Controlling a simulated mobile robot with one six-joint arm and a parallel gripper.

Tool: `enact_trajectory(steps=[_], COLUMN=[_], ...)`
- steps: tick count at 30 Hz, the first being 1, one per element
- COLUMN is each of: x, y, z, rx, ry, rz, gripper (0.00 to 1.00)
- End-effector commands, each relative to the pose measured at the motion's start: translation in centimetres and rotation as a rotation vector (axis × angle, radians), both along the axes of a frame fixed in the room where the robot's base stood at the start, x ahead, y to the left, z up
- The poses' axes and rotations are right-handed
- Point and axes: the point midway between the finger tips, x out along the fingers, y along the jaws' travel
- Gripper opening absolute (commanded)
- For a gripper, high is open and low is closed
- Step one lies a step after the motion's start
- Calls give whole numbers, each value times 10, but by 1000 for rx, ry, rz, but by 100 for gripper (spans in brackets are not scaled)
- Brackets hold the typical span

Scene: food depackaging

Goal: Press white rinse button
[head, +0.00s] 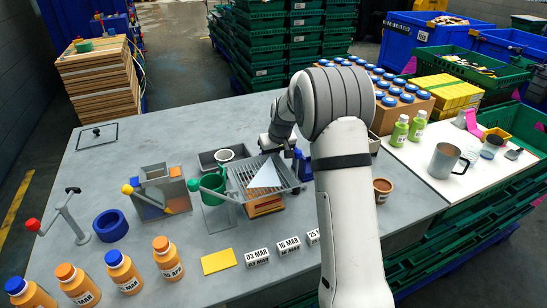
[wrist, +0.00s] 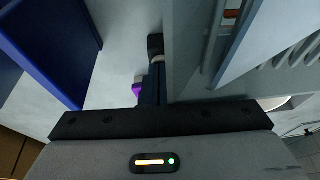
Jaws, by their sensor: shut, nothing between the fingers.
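I cannot clearly pick out a white rinse button in either view. In the wrist view, my gripper (wrist: 156,62) is shut and empty, its dark fingers pointing down a narrow gap. A blue wall (wrist: 55,50) stands on the left of the gap and a grey panel (wrist: 192,45) on the right. In the head view, my arm reaches down behind a slatted grey rack (head: 243,178) with a white wedge (head: 265,174) on it. The fingertips are hidden there. Whether they touch anything cannot be told.
A purple thing (wrist: 137,90) shows beside the fingers. Several orange bottles (head: 122,270) line the front left. Green bottles (head: 400,131) and a metal jug (head: 443,160) stand right. The table's back left is mostly clear.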

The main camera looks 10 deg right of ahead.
Motion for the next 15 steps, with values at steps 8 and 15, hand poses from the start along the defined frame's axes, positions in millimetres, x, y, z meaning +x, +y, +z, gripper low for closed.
enact_trajectory(steps=[8, 15], x=[-7, -9], y=[-1, -7], z=[4, 58], rx=[1, 1], ry=[24, -3], rz=[2, 0], gripper=[0, 0])
